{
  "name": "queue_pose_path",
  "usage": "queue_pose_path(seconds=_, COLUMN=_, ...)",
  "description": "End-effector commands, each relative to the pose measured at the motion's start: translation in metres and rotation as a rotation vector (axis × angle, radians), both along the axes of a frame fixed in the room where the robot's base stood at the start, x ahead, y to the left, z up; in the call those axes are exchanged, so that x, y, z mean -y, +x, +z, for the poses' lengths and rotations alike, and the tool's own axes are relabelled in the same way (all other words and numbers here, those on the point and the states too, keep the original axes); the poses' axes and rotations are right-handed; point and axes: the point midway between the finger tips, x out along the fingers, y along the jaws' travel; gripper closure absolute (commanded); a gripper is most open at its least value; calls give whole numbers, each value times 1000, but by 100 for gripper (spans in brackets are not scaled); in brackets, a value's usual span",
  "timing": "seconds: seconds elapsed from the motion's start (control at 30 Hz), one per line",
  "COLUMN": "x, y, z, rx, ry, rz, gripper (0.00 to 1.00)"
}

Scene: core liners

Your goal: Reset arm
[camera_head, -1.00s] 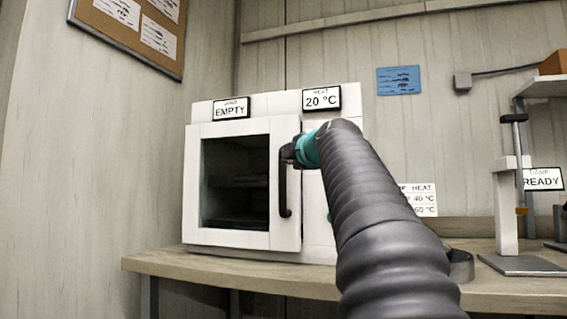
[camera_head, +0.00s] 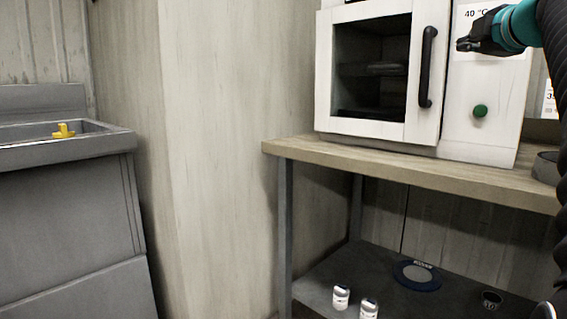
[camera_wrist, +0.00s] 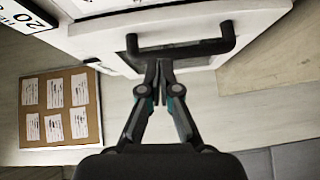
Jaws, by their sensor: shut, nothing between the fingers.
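My gripper (camera_head: 466,44) is at the upper right of the head view, in front of the white oven's control panel. It is shut and empty. It points left toward the black door handle (camera_head: 427,67), with a gap between them in the head view. The oven (camera_head: 487,100) stands on a bench, its glass door (camera_head: 372,68) shut and dark inside. In the wrist view my gripper's fingertips (camera_wrist: 159,66) are together, just below the handle (camera_wrist: 180,48) in the picture. Whether they touch it cannot be told.
A wooden bench (camera_head: 330,150) carries the oven. Its lower shelf (camera_head: 330,272) holds two small white jars (camera_head: 341,297) and a round blue-rimmed disc (camera_head: 416,275). A grey sink (camera_head: 60,150) with a yellow tap (camera_head: 63,131) stands left. A notice board (camera_wrist: 60,105) shows in the wrist view.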

Motion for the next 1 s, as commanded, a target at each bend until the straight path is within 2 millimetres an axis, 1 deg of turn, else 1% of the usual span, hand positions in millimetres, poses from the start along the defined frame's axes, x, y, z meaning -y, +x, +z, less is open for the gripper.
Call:
queue_pose_path(seconds=0.03, x=-15, y=1, z=-6, rx=-27, ry=61, rz=13, gripper=100)
queue_pose_path(seconds=0.07, x=-25, y=1, z=-14, rx=-48, ry=108, rz=17, gripper=100)
queue_pose_path(seconds=0.17, x=-59, y=-2, z=-47, rx=-133, ry=288, rz=24, gripper=100)
queue_pose_path(seconds=0.2, x=-73, y=-5, z=-62, rx=-169, ry=361, rz=21, gripper=100)
queue_pose_path(seconds=0.27, x=-93, y=-11, z=-85, rx=-225, ry=466, rz=10, gripper=100)
queue_pose_path(seconds=0.3, x=-106, y=-16, z=-100, rx=-263, ry=534, rz=-1, gripper=100)
queue_pose_path(seconds=0.37, x=-126, y=-26, z=-125, rx=-321, ry=631, rz=-23, gripper=100)
queue_pose_path(seconds=0.4, x=-138, y=-33, z=-141, rx=-358, ry=693, rz=-42, gripper=100)
queue_pose_path(seconds=0.47, x=-156, y=-46, z=-166, rx=-412, ry=781, rz=-76, gripper=100)
queue_pose_path(seconds=0.5, x=-167, y=-56, z=-183, rx=-449, ry=837, rz=-102, gripper=100)
queue_pose_path(seconds=0.57, x=-184, y=-72, z=-208, rx=-501, ry=916, rz=-147, gripper=100)
queue_pose_path(seconds=0.6, x=-194, y=-84, z=-226, rx=-534, ry=966, rz=-180, gripper=100)
queue_pose_path(seconds=0.67, x=-207, y=-103, z=-252, rx=-583, ry=1034, rz=-237, gripper=100)
queue_pose_path(seconds=0.7, x=-216, y=-116, z=-269, rx=-611, ry=1077, rz=-277, gripper=100)
queue_pose_path(seconds=0.77, x=-226, y=-137, z=-295, rx=-650, ry=1135, rz=-341, gripper=100)
queue_pose_path(seconds=0.8, x=-232, y=-151, z=-313, rx=-674, ry=1169, rz=-387, gripper=100)
queue_pose_path(seconds=0.87, x=-240, y=-172, z=-338, rx=-702, ry=1215, rz=-456, gripper=100)
queue_pose_path(seconds=0.9, x=-244, y=-186, z=-353, rx=-716, ry=1241, rz=-500, gripper=100)
queue_pose_path(seconds=1.0, x=-249, y=-214, z=-386, rx=-738, ry=1289, rz=-598, gripper=100)
